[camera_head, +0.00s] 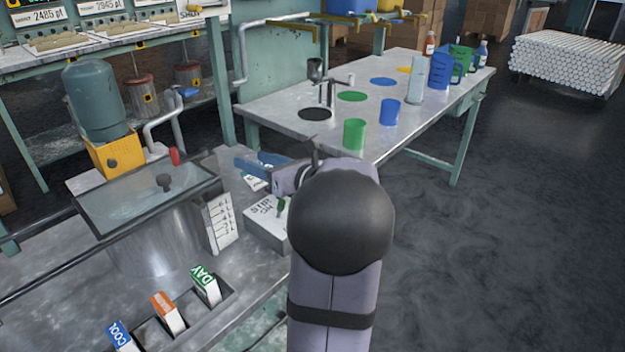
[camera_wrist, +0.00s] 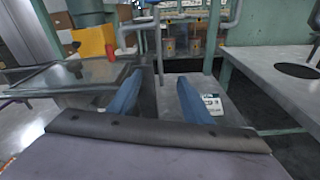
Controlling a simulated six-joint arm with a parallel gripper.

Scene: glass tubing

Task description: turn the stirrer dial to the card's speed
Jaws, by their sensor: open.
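A white stirrer box (camera_head: 265,232) marked "STIR" and "ON" stands on the near bench, left of my arm. A small green part, apparently its dial (camera_head: 281,204), shows on top, partly hidden by my arm; its setting cannot be read. A white card (camera_head: 254,182) lies beyond the box, partly under my gripper. It also shows in the wrist view (camera_wrist: 211,104), right of the right finger; its print is too small to read surely. My gripper (camera_head: 257,162) is open and empty above the bench, its blue fingers apart in the wrist view (camera_wrist: 158,98). The dial is not visible there.
A glass-lidded tank (camera_head: 150,235) with a numbered scale (camera_head: 218,222) stands left of the stirrer. Blue, orange and green tags (camera_head: 206,284) sit in front. A yellow-based motor (camera_head: 115,153) is behind. The far bench (camera_head: 270,98) holds coloured cups and bottles.

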